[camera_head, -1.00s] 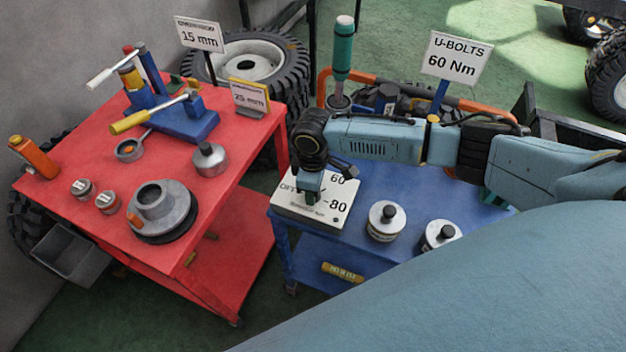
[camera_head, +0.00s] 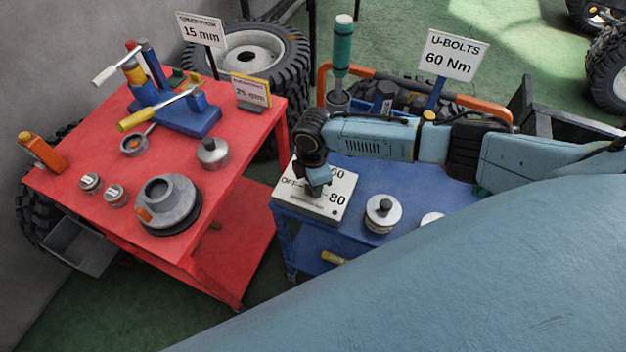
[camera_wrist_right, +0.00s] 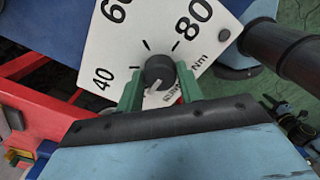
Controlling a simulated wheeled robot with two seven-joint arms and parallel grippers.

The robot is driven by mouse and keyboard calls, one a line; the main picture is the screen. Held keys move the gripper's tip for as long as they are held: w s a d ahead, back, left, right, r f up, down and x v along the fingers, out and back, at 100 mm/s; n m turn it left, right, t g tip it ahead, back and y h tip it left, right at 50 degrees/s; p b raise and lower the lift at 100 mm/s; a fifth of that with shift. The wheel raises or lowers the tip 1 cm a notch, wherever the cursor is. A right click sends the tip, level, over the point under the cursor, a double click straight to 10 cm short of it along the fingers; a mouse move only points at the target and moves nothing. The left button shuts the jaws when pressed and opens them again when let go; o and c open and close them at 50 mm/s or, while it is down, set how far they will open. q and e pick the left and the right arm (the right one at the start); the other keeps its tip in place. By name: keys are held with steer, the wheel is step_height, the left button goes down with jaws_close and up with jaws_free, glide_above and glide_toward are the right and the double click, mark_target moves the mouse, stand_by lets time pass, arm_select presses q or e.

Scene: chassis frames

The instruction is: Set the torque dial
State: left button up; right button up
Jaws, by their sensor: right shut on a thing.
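The torque dial is a white panel box (camera_head: 335,192) on the blue cart, with 60 and 80 readable in the head view. In the right wrist view its panel (camera_wrist_right: 138,45) shows 40, 60, 80 and Nm around a dark round knob (camera_wrist_right: 157,70). The knob's white pointer is directed down and slightly left, away from the 60 and 80. My right gripper (camera_head: 318,190) is over the box, and its green fingers (camera_wrist_right: 159,80) are shut on the knob from both sides. My left gripper is not in view.
A sign (camera_head: 454,56) reads U-BOLTS 60 Nm at the blue cart (camera_head: 390,172). A round metal piece (camera_head: 382,213) and a green-handled tool (camera_head: 342,45) are near the dial. The red table (camera_head: 85,165) at left holds several parts and a blue fixture (camera_head: 180,115).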

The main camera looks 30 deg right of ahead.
stand_by(0.4)
steer(key=o, duration=1)
step_height(320, 180, up, 13)
steer(key=shift+r+p, duration=0.2)
steer(key=shift+p, duration=0.3)
steer(key=shift+a, duration=0.15)
